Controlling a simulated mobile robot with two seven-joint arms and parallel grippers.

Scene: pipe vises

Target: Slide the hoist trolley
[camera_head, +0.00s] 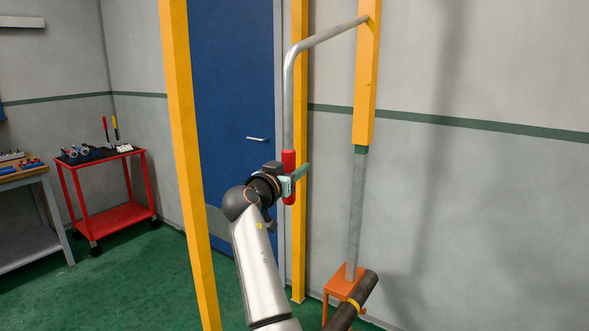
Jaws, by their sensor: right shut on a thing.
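A grey bent tube (290,95) comes out from a yellow beam (367,80) on the right and hangs down to a red grip (288,158). My right gripper (294,177) is shut on the red grip, with its green fingers around it. A grey bar (356,210) hangs below the yellow beam and reaches down to an orange stand (344,283). A dark pipe (352,300) with a yellow band lies by the stand. I cannot tell which part is the trolley itself. My left gripper is out of view.
Yellow posts (190,170) stand to the left of and behind my arm. A blue door (235,90) is in the back wall. A red cart (118,217) with tools and a workbench (30,240) stand at the left. Green floor between them and the posts is clear.

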